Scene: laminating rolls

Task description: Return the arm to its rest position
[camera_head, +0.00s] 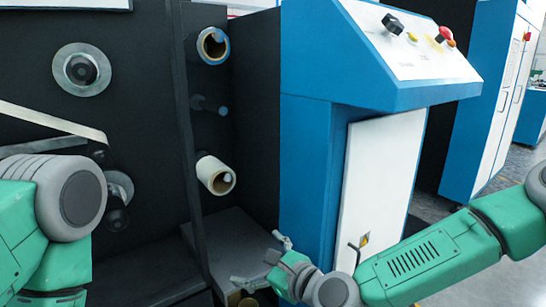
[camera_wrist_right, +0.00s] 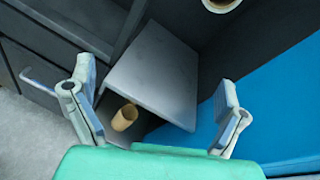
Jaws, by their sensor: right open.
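My right gripper (camera_head: 262,262) is low in front of the machine, at the left foot of the blue console. In the right wrist view the right gripper (camera_wrist_right: 158,100) has its fingers wide apart with nothing between them. A tan tube (camera_wrist_right: 124,117) stands in the dark opening below a grey shelf, beyond the fingers. My left arm (camera_head: 50,220) shows at the left edge; its gripper is out of view.
A white roll (camera_head: 215,173) and an upper roll core (camera_head: 213,46) sit on the dark machine panel, with a bare spindle (camera_head: 209,104) between them. The blue console (camera_head: 310,150) stands close beside my right gripper. The grey shelf (camera_wrist_right: 160,75) lies ahead of the fingers.

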